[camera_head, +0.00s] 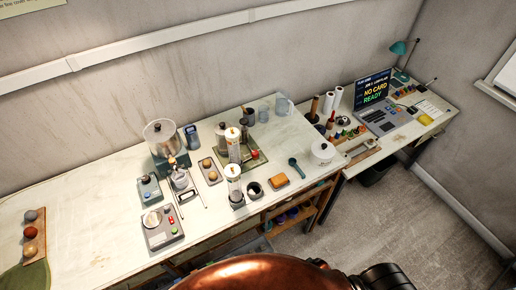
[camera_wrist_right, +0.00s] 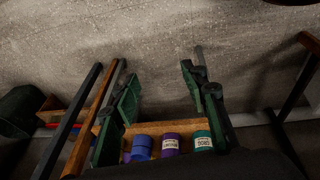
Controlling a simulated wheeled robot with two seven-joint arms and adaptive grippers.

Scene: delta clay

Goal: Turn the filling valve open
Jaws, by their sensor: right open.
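On the long white workbench (camera_head: 90,205) in the head view stands a machine with a clear round tank (camera_head: 160,131). A small fitting with an orange-brown tip (camera_head: 172,161) sits at its lower front, above a small cup (camera_head: 180,180). I cannot tell for sure whether this fitting is the filling valve, or how it is turned. My right gripper (camera_wrist_right: 160,95) shows in the right wrist view, its two green fingers spread apart with nothing between them. It is away from the tank, near a low shelf with jars. My left gripper is not in view.
Coloured jars (camera_wrist_right: 171,144) stand on the low shelf. The bench's left part is mostly bare. A second desk holds a screen (camera_head: 373,90).

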